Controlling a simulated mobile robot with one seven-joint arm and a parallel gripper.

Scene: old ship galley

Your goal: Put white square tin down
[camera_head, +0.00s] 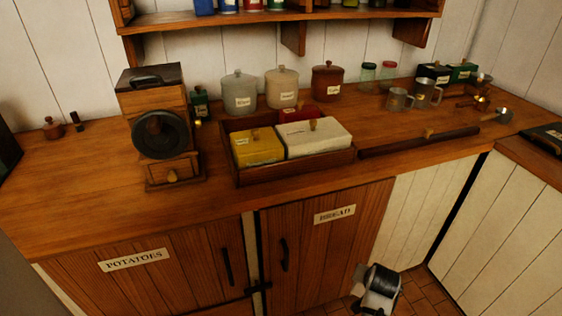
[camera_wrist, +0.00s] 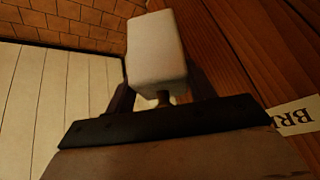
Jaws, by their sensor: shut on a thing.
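The white square tin (camera_wrist: 157,48) is in my gripper (camera_wrist: 162,98). In the wrist view the fingers stand at either side of the tin's near end, around a small brown knob. The tin hangs in the air close to the wooden cupboard front, with tiled floor behind it. In the head view my gripper (camera_head: 378,287) is low in front of the bread cupboard, below the counter edge. The tin's outline is hard to make out there.
The wooden counter (camera_head: 75,190) has bare room at its left front. A wooden tray (camera_head: 240,181) holds a yellow tin (camera_head: 258,148), a wide white tin (camera_head: 325,138) and a red tin (camera_head: 302,115). A grinder (camera_head: 158,110) and a dark bar (camera_head: 415,143) stand beside it.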

